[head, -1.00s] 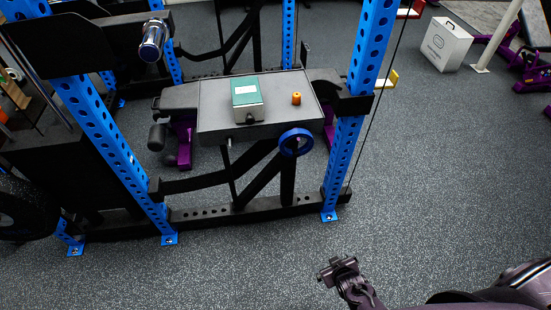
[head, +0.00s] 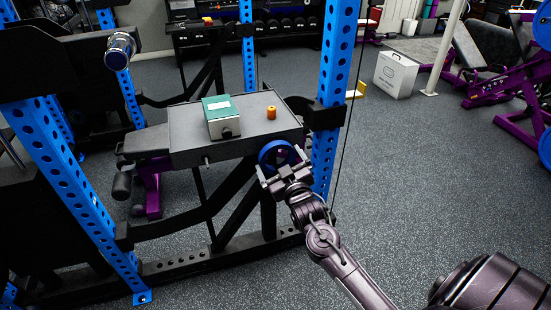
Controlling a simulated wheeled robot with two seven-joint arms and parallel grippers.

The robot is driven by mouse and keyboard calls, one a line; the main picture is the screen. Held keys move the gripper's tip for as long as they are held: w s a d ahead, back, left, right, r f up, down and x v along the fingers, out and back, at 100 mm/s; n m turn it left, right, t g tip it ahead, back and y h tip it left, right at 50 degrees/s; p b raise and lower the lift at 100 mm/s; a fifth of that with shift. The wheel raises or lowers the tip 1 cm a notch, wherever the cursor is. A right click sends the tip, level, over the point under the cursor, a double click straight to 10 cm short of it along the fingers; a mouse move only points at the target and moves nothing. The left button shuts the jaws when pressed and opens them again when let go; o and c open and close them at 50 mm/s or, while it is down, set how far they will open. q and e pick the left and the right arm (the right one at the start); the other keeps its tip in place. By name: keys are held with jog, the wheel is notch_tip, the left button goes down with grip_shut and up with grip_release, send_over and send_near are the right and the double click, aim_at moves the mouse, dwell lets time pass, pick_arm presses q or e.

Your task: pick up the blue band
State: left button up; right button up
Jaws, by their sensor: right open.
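The blue band (head: 264,149) is a ring at the front right edge of the grey tabletop (head: 187,133), beside the blue rack post. My right gripper (head: 281,164) is open, with its fingers spread at the lower part of the band. It hides part of the ring's lower edge. I cannot tell whether the fingers touch the band. My left gripper is not in view.
A green and white box (head: 220,117) and a small orange cylinder (head: 271,112) stand on the tabletop. A blue perforated post (head: 327,160) rises just right of the band. Black slanted bars run below.

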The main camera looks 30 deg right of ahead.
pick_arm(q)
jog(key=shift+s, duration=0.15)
pick_arm(e)
jog(key=x, duration=0.3)
jog(key=shift+w, duration=0.3)
jog(key=shift+r, duration=0.1)
jog(key=c, duration=0.7)
jog(key=r, duration=0.3)
jog(key=shift+s+r, duration=0.2)
jog(key=shift+s, duration=0.2)
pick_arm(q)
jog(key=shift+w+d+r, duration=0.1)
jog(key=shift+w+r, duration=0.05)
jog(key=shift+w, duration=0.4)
pick_arm(e)
jog(key=shift+v, duration=8.65)
